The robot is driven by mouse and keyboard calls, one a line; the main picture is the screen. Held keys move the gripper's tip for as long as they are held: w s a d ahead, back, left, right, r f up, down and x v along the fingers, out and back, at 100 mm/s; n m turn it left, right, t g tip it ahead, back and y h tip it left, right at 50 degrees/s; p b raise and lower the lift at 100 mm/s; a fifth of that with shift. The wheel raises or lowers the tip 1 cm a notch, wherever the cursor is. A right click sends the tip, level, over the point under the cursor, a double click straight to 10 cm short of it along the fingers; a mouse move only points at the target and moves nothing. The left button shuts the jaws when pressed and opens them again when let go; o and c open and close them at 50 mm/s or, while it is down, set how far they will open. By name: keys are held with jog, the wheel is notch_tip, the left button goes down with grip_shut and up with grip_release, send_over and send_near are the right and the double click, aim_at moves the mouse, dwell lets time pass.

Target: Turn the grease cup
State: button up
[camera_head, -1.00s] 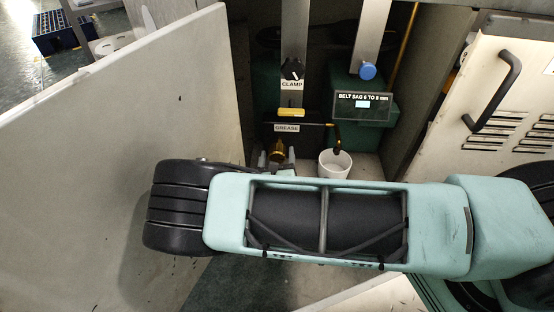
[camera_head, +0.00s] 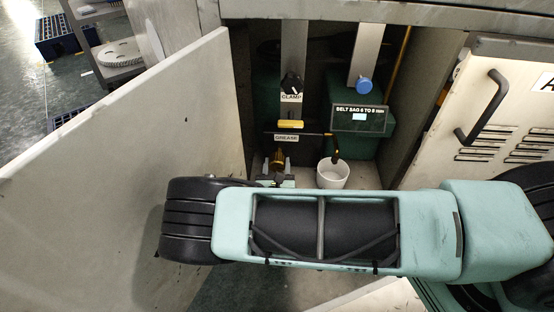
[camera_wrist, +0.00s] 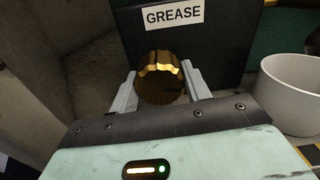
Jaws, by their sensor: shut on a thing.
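The grease cup (camera_wrist: 161,80) is a brass knob with a scalloped rim, below the GREASE label in the wrist view. It also shows in the head view (camera_head: 278,160), small and just beyond my arm. My gripper (camera_wrist: 160,86) has its two grey fingers on either side of the cup and is shut on it. In the head view my gripper is mostly hidden behind my own arm. The black block with the GREASE label (camera_wrist: 174,15) stands behind the cup.
A white cup (camera_head: 333,174) stands right of the grease cup, under a thin spout. A CLAMP knob (camera_head: 291,84), a blue knob (camera_head: 364,85) and a belt sag display (camera_head: 360,119) are above. An open panel (camera_head: 120,170) bounds the left and a vented door (camera_head: 500,110) the right.

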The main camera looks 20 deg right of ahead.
jog(key=m+p, duration=0.1)
jog(key=p, duration=0.1)
jog(key=m+p, duration=0.2)
jog(key=p, duration=0.1)
jog(key=shift+s+r, duration=0.1)
jog(key=shift+r, duration=0.15)
jog(key=m+p, duration=0.3)
jog(key=shift+f+m+p, duration=0.3)
jog(key=shift+m+p, duration=0.05)
jog(key=shift+m, duration=0.05)
jog(key=o, duration=1)
jog(key=shift+c, duration=0.2)
jog(key=shift+s+a, duration=0.15)
jog(key=shift+s, duration=0.15)
jog(key=p+v, duration=0.5)
jog(key=v, duration=1.1)
jog(key=shift+s, duration=0.4)
